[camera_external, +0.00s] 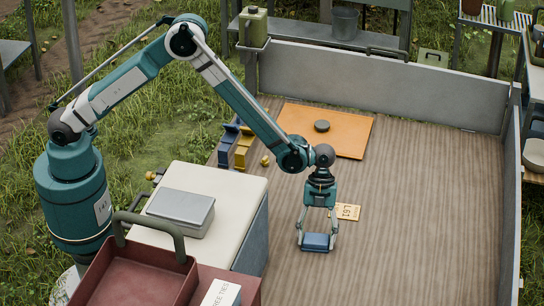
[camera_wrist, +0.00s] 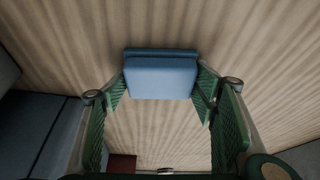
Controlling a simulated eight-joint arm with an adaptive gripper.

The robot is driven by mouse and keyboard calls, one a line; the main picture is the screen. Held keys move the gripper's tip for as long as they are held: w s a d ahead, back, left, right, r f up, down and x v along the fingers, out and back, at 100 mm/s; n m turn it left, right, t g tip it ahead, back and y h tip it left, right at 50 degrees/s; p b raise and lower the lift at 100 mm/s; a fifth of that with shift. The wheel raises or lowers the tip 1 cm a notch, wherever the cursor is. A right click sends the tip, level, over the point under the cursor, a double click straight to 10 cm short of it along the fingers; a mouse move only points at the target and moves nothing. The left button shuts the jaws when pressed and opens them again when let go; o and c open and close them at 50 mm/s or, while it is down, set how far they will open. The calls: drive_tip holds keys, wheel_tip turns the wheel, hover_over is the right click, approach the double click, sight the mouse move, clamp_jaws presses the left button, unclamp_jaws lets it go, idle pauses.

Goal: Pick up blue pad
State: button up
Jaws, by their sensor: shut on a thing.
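The blue pad (camera_external: 316,243) is a small blue block with a darker blue band along its far side. My gripper (camera_external: 317,238) points down, with a finger at each end of the pad, and is shut on it. In the wrist view the pad (camera_wrist: 160,79) sits between the green ribbed finger pads of my gripper (camera_wrist: 160,88). The pad is at or close above the wooden deck (camera_external: 420,180). I cannot tell if there is a gap under it.
A yellow numbered plate (camera_external: 347,212) lies just behind my gripper. An orange board (camera_external: 350,135) with a dark puck (camera_external: 321,126) lies farther back. A white-topped cabinet (camera_external: 238,190) with a scale (camera_external: 181,207) stands left. Grey walls (camera_external: 380,85) edge the deck; its right side is clear.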

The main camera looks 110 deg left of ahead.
sight(316, 238)
wheel_tip(316, 238, up, 10)
drive_tip(key=shift+p, duration=1.05)
